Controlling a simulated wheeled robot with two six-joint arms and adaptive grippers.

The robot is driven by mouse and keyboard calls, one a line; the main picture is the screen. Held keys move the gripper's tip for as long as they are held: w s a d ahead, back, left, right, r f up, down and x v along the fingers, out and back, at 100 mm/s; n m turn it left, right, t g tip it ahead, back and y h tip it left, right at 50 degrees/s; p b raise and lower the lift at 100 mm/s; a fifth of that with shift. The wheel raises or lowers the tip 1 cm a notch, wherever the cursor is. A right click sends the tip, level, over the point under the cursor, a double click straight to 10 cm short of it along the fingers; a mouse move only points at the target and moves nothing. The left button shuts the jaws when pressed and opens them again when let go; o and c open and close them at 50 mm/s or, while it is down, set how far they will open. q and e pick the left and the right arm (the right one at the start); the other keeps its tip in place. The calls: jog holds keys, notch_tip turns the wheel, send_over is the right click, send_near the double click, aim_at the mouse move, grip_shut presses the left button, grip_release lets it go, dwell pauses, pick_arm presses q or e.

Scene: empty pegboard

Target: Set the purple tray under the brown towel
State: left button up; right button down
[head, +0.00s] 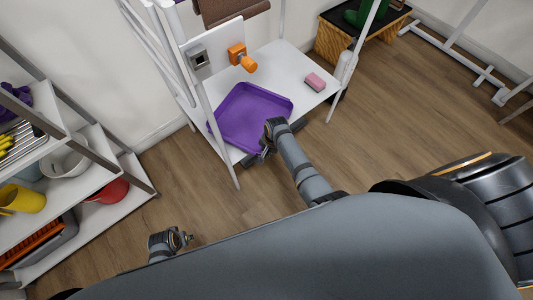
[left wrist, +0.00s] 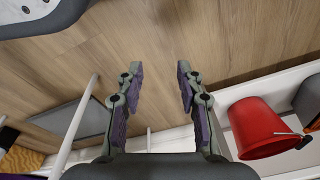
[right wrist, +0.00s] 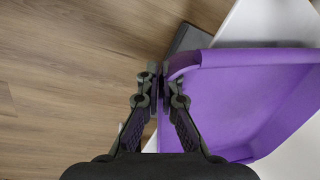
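The purple tray (head: 246,112) is at the front left part of the white lower shelf of the rack; I cannot tell whether it rests fully on it. The brown towel (head: 228,8) hangs higher on the rack, cut off by the top of the head view. My right gripper (head: 268,146) is at the tray's near edge. In the right wrist view its fingers (right wrist: 159,72) are closed together on the rim of the tray (right wrist: 230,95). My left gripper (head: 184,238) is low, away from the rack. In the left wrist view its fingers (left wrist: 159,72) are wide apart and empty.
A pink sponge (head: 315,82) lies on the shelf's bare right part. An orange object (head: 239,57) sticks out from the white panel above the tray. A rack post (head: 219,140) stands at the left. Shelves with a red bucket (head: 111,191) stand farther left.

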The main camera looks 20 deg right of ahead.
pick_arm(q)
jog(key=shift+r, duration=0.2)
jog(key=shift+w, duration=0.1)
pick_arm(e)
jog(key=shift+f, duration=0.15)
jog(key=c, duration=1.5)
grip_release()
pick_arm(q)
jog(key=shift+r, duration=0.1)
